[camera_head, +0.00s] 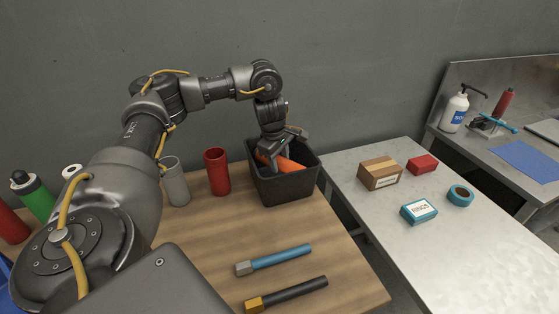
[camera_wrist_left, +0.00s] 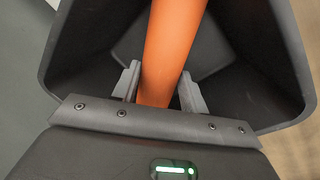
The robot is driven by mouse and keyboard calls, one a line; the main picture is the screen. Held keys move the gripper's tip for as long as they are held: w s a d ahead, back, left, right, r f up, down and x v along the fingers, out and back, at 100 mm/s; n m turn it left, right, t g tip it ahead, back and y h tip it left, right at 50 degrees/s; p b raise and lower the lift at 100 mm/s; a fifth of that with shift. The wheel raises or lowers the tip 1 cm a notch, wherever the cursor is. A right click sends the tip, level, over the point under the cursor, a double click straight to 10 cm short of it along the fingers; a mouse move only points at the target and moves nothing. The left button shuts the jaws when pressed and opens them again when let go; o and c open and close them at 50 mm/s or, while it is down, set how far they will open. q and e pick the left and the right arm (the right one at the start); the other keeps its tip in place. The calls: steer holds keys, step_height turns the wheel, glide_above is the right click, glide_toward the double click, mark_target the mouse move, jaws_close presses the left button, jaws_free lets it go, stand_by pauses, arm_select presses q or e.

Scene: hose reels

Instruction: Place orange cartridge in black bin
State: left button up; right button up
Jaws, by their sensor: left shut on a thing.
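The orange cartridge (camera_head: 285,162) is a tube held in my left gripper (camera_head: 272,164) at the black bin (camera_head: 286,188). The bin is open at the top and stands at the back right of the wooden table. In the left wrist view the cartridge (camera_wrist_left: 170,50) runs between the two fingers of my left gripper (camera_wrist_left: 158,90), which are shut on it. The dark bin walls (camera_wrist_left: 262,60) surround it on both sides. The cartridge looks tilted, with its lower part below the rim. Whether it touches the bin floor cannot be told. My right gripper is not in view.
A red cup (camera_head: 217,172) and a grey cup (camera_head: 175,182) stand left of the bin. Blue-handled (camera_head: 275,259) and black-handled (camera_head: 287,293) tools lie in front. A metal table (camera_head: 390,245) at the right holds a cardboard box (camera_head: 380,173) and small items.

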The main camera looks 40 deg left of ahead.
arm_select(q)
steer(key=shift+f, duration=0.65)
steer(key=o, duration=1.1)
steer(key=shift+c, duration=0.2)
steer(key=shift+r, duration=0.1)
step_height(320, 180, up, 13)
steer(key=s+p, duration=0.2)
steer(key=p, duration=0.1)
steer(key=shift+s, duration=0.2)
steer(key=shift+d, duration=0.1)
